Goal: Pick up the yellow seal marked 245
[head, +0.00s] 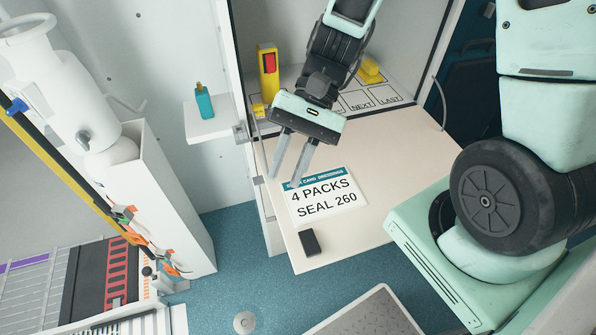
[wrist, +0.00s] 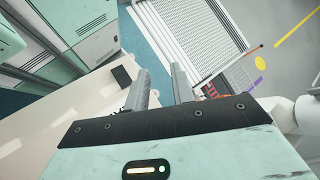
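No number 245 can be read in either view, so I cannot tell which yellow thing is the seal. A small yellow piece (head: 258,110) lies at the left of the counter, beside a yellow holder with a red part (head: 268,72). Yellow blocks (head: 370,71) sit at the back of the counter, partly behind my arm. My gripper (head: 285,181) is open and empty above the counter, left of a card (head: 325,198) reading "4 PACKS SEAL 260". In the wrist view its two fingers (wrist: 160,82) stand apart with nothing between them.
The pale counter (head: 375,150) has marked squares, including "NEXT" and "LAST", at its back. A dark phone-like block (head: 309,242) lies near its front edge. A teal bottle (head: 204,101) stands on a side shelf (head: 205,128). A white column (head: 165,190) stands left.

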